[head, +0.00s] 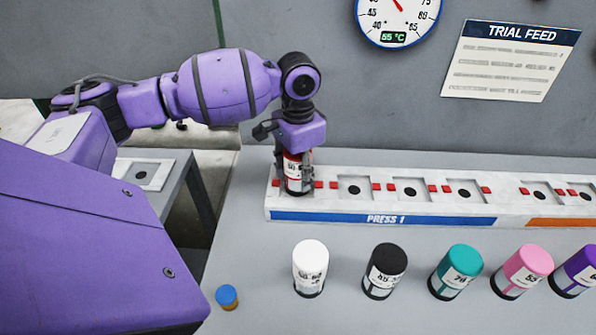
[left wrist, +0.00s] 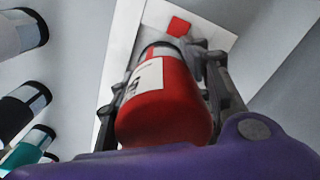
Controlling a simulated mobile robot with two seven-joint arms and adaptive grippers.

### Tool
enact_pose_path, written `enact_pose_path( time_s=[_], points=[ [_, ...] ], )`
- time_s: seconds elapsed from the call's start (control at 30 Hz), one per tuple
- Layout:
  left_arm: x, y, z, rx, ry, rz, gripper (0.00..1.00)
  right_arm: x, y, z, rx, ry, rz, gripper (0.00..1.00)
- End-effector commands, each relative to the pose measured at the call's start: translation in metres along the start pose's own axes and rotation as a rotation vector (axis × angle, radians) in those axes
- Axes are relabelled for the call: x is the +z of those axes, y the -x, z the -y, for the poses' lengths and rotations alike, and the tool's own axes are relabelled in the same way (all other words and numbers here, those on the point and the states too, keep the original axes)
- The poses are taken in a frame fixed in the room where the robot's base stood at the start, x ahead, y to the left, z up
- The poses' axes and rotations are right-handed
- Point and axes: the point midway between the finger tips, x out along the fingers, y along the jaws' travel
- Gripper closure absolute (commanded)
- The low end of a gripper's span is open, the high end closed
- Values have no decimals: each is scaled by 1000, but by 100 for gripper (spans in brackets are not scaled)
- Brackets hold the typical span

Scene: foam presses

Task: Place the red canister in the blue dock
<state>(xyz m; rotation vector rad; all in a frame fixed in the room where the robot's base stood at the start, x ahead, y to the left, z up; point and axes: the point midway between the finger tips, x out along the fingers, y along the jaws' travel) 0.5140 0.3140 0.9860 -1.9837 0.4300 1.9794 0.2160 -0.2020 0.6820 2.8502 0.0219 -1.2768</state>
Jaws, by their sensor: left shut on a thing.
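The red canister (head: 294,177) is upright at the left end of the dock with the blue PRESS 1 strip (head: 385,219). It also shows from above in the left wrist view (left wrist: 172,112), with a white label. My left gripper (head: 297,181) points down and is shut on the canister, one finger on each side. The canister hides the leftmost place of the dock; I cannot tell whether its base is seated or just above it. Three further places on the blue section are empty, with dark round marks. My right gripper is not in view.
White (head: 310,267), black (head: 384,270), teal (head: 456,271), pink (head: 522,270) and purple (head: 577,270) canisters stand in front of the dock. A small blue-topped cylinder (head: 227,296) is at front left. An orange-strip section (head: 560,222) adjoins at right. A gauge (head: 398,18) hangs on the wall.

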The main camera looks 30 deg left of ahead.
Motion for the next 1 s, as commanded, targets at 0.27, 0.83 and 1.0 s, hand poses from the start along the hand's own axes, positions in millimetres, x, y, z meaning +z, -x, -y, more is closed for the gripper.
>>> enact_pose_path(
  time_s=[0.27,0.83,1.0],
  points=[
    [0,-3,0,0,1,0,41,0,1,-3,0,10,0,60],
    [-1,24,1,-3,1,-4,36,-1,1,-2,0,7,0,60],
    [-1,62,0,-2,1,-5,36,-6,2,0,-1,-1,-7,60]
  ],
)
